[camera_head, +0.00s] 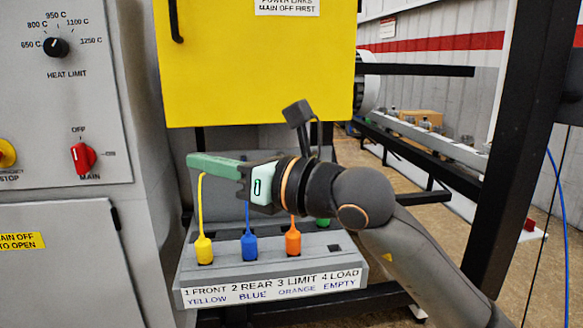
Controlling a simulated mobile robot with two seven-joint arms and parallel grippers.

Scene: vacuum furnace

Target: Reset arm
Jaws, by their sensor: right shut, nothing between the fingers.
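My right arm comes in from the lower right, its forearm (408,257) rising to a dark wrist. My right gripper (243,180) points left above a grey socket block (270,262) and is shut and empty. A green bar (213,164) shows at the fingers' left; whether they touch is unclear. Yellow (203,250), blue (249,246) and orange (293,240) plugs stand in the block's positions 1 to 3. A dark slot (335,247) at position 4 shows no plug. My left gripper is out of view.
A yellow panel (255,70) with a black handle (175,22) is above the wrist. The grey cabinet at left carries a heat limit knob (56,47) and a red main switch (83,156). A black frame post (510,150) stands at right, with floor beyond.

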